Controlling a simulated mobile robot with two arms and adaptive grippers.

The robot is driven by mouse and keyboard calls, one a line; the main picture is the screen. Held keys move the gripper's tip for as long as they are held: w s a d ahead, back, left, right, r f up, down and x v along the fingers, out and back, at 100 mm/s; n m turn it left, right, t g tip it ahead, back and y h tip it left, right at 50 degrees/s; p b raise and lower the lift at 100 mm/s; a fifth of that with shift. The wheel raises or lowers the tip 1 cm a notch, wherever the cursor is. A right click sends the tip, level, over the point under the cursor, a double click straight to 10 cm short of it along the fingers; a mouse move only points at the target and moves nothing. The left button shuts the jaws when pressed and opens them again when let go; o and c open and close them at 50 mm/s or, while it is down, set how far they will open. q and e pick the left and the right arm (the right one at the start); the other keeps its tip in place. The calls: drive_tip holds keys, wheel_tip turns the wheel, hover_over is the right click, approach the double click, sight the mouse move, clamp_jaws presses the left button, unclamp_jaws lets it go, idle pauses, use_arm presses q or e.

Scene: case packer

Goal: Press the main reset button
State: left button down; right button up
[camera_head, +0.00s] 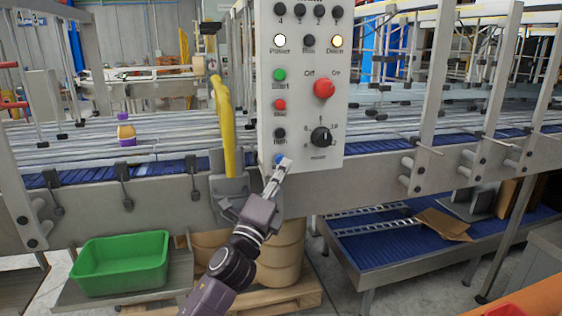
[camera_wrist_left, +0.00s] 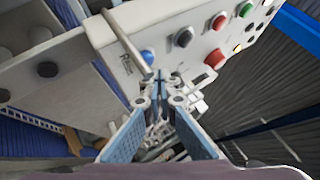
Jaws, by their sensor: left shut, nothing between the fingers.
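The grey control panel (camera_head: 304,60) stands upright in the middle of the head view. A blue button (camera_head: 279,158) is at its lower left corner, partly covered by my left gripper (camera_head: 286,163). The blue button also shows in the left wrist view (camera_wrist_left: 147,57), just beyond and slightly left of the closed fingertips (camera_wrist_left: 160,77). My left gripper is shut and empty, pointing at the panel by this button. I cannot tell whether the tips touch it. A label beside the button is too small to read. My right gripper is not in view.
Above the blue button are a black button (camera_head: 279,133), a red button (camera_head: 279,104) and a green button (camera_head: 279,75). A red knob (camera_head: 324,88) and a black dial (camera_head: 320,137) are to the right. A yellow guard (camera_head: 224,125) stands left of the panel.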

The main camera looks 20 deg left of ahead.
use_arm(q)
drive_tip(key=shift+w+a, duration=0.1)
idle(0.5)
drive_tip(key=shift+w+a, duration=0.2)
drive_tip(key=shift+w, duration=0.05)
drive_tip(key=shift+w+a, duration=0.25)
drive_tip(key=shift+w, duration=0.15)
idle(0.8)
idle(0.4)
drive_tip(key=shift+s+d, duration=0.5)
drive_tip(key=shift+s, duration=0.3)
drive_tip(key=s+d, duration=0.1)
drive_tip(key=s, duration=0.1)
drive_tip(key=s+d+p, duration=0.1)
drive_tip(key=s, duration=0.1)
drive_tip(key=shift+d, duration=0.4)
idle(0.4)
